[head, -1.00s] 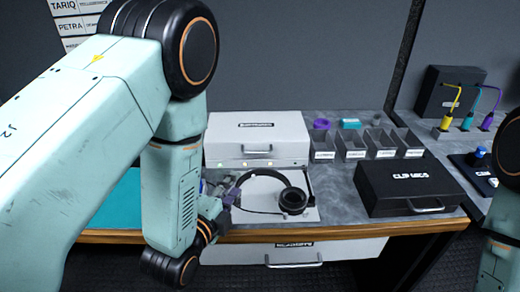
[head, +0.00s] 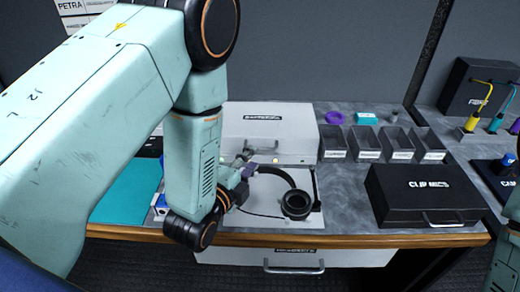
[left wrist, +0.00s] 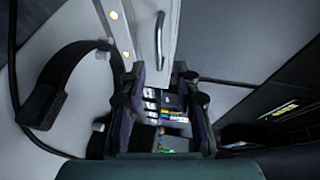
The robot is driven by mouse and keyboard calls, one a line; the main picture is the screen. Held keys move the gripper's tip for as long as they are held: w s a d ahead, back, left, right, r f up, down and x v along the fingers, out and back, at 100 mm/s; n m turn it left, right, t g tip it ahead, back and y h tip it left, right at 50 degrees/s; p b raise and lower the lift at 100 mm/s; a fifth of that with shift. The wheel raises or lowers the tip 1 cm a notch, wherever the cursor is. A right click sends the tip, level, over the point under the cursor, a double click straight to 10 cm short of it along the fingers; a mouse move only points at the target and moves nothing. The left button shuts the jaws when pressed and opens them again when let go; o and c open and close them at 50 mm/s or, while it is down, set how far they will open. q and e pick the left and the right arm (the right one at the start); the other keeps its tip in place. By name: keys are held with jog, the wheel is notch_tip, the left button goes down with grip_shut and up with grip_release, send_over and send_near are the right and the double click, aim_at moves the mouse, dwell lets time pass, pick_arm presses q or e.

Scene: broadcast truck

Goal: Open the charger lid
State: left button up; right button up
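The charger is a white box (head: 290,125) with a dark label, at the back of the bench; its lid looks shut. In the left wrist view a white panel (left wrist: 152,15) with a metal handle (left wrist: 160,35) runs down to between my fingertips. My left gripper (head: 248,160) is at the lower front of the box, near its handle. In the left wrist view its two dark fingers (left wrist: 160,78) stand apart; whether they touch the panel I cannot tell. My right gripper is out of view; only part of that arm shows at the right edge.
A black headset (head: 297,203) lies on a white base (head: 262,222) in front of the charger, close to my left gripper. Grey bins (head: 367,143) and a black case (head: 425,195) stand to the right. A white drawer (head: 340,258) is below the bench edge.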

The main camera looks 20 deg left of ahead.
aim_at(261, 150)
pick_arm(q)
jog(key=x, duration=0.5)
jog(key=shift+w+a+f, duration=0.15)
jog(key=shift+w+f, duration=0.05)
jog(key=shift+f, duration=0.05)
jog(key=shift+s+r, duration=0.25)
jog(key=shift+w+f, duration=0.2)
jog(key=shift+w, duration=0.1)
jog(key=c, duration=0.4)
jog(key=shift+c, duration=0.8)
jog(key=shift+s, duration=0.15)
grip_shut()
